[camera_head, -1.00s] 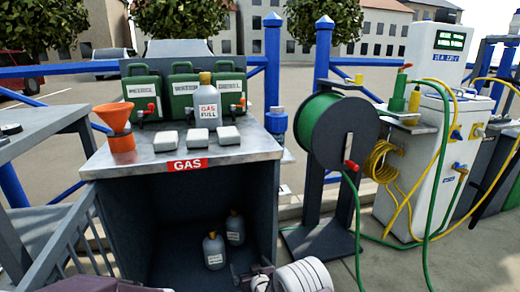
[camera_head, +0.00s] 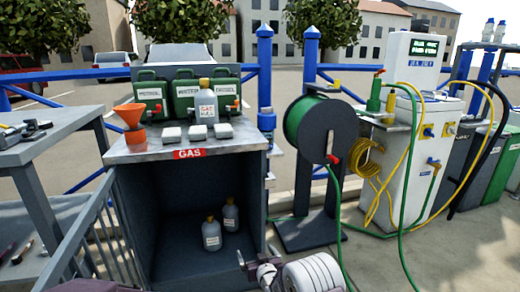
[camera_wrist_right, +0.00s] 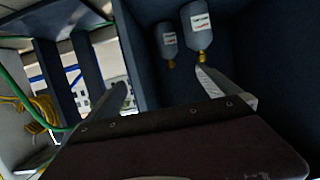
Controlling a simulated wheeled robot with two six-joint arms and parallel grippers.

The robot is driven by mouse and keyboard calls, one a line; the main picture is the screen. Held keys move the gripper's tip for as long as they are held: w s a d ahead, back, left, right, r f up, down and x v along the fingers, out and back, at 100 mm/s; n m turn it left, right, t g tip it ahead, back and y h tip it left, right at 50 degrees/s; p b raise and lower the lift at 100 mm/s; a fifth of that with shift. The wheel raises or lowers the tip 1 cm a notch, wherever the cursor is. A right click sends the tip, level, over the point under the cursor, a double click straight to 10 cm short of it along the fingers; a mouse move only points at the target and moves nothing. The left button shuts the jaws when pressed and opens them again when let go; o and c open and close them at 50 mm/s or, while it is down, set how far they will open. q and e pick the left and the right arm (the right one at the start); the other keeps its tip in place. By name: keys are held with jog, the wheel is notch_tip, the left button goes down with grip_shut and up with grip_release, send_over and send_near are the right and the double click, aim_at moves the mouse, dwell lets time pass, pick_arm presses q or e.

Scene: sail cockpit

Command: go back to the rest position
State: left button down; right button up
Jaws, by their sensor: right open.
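My right gripper (camera_head: 246,262) shows at the bottom of the head view, in front of the open grey cabinet with the GAS sign. It is partly cut off by the frame and small. In the right wrist view its two fingers (camera_wrist_right: 162,80) stand well apart with nothing between them. Two grey bottles stand inside the cabinet, a front one (camera_head: 212,236) and a rear one (camera_head: 230,215). They appear upside down in the wrist view, beyond the fingers.
The gas cabinet top (camera_head: 150,152) holds an orange funnel (camera_head: 131,128), green canisters and a grey gas bottle (camera_head: 205,103). A hose reel (camera_head: 328,130) and white pump (camera_head: 411,150) stand right. A grey table (camera_head: 50,128) and railing are left. Pavement is clear at front right.

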jog(key=s+d+r+m+h+p, duration=0.1)
jog(key=d+r+p, duration=0.5)
jog(key=r, duration=0.7)
jog(key=s+d+r+m+h+p, duration=0.15)
jog(key=d+r+p, duration=0.4)
jog(key=r, duration=0.85)
jog(key=s+d+g+h+p, duration=0.1)
jog(key=s+d+g, duration=0.45)
jog(key=s, duration=0.75)
jog(key=s+d+f+g, duration=0.1)
jog(key=s+f+g, duration=0.35)
jog(key=s, duration=0.65)
jog(key=s+d+f+g, duration=0.25)
jog(key=s+f, duration=0.35)
jog(key=s, duration=0.5)
notch_tip(320, 180, up, 38)
jog(key=a+p, duration=0.1)
jog(key=p, duration=3.7)
jog(key=shift+w+m, duration=0.4)
jog(key=shift+m, duration=0.05)
